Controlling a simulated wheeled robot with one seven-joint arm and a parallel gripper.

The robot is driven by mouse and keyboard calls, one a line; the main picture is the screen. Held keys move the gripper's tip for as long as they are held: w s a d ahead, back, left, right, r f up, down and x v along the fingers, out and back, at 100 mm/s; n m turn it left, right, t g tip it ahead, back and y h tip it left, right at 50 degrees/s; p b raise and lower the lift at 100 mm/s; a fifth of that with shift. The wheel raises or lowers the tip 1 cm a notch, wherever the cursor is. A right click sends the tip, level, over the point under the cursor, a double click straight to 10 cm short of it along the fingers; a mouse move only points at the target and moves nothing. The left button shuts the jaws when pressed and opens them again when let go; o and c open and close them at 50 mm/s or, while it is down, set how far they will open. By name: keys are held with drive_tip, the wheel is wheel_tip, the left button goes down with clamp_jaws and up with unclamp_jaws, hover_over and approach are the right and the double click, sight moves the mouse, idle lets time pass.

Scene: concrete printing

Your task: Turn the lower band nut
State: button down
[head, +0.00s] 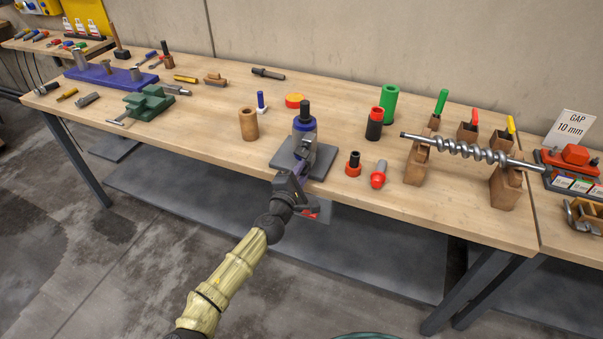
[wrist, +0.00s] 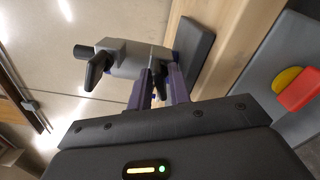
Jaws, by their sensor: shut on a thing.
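The pump-like fixture (head: 304,136) stands upright on a dark base plate (head: 322,157) near the table's front edge. It has a black top, a blue-purple ring and a grey body. In the wrist view its grey body (wrist: 128,62) shows with black handles (wrist: 97,70) beside it. My gripper (head: 303,160) reaches in from the front at the fixture's lower part. In the wrist view its purple fingers (wrist: 160,78) are closed on a small part at the fixture's side, apparently the lower band nut, which is mostly hidden between them.
A brown cylinder (head: 248,124) stands left of the fixture. A red-and-black cylinder (head: 375,124), a green tube (head: 389,102) and a steel auger (head: 460,149) on wooden stands are to the right. A red block (wrist: 300,90) lies below the table edge.

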drive_tip(key=m+b, duration=0.1)
drive_tip(key=b, duration=0.1)
drive_tip(key=m+b, duration=0.1)
drive_tip(key=shift+a+f+m+b, duration=0.1)
drive_tip(key=shift+f+m+b, duration=0.25)
drive_tip(key=shift+f+m, duration=0.05)
drive_tip(key=shift+r+m+b, duration=0.2)
drive_tip(key=shift+m+b, duration=0.6)
drive_tip(key=shift+m, duration=0.3)
drive_tip(key=c, duration=1.5)
unclamp_jaws()
drive_tip(key=shift+c, duration=0.2)
drive_tip(key=shift+r, duration=0.15)
